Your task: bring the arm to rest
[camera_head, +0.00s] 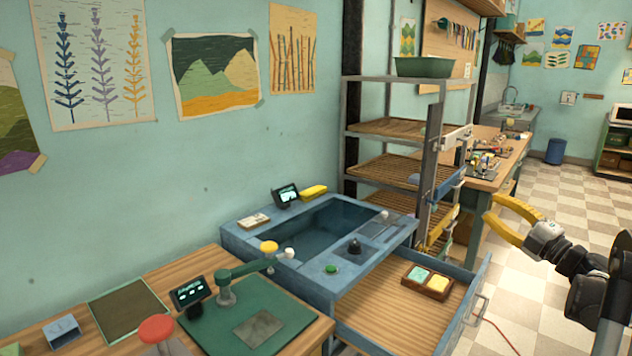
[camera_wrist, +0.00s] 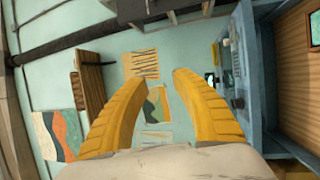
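My gripper (camera_head: 487,218) is at the right of the head view, with yellow fingers, held in the air to the right of the blue sink unit. In the wrist view my gripper (camera_wrist: 150,78) shows its two ribbed yellow fingers spread apart. Nothing is between the fingertips; only the wall and its pictures show beyond them. My dark arm reaches in from the right edge of the head view.
An open drawer (camera_head: 395,315) below the blue basin unit (camera_head: 300,285) holds a wooden tray of coloured blocks (camera_head: 427,281). A metal rack (camera_head: 431,150) and a workbench (camera_head: 508,160) stand behind. The checkered floor (camera_head: 540,200) is clear at right.

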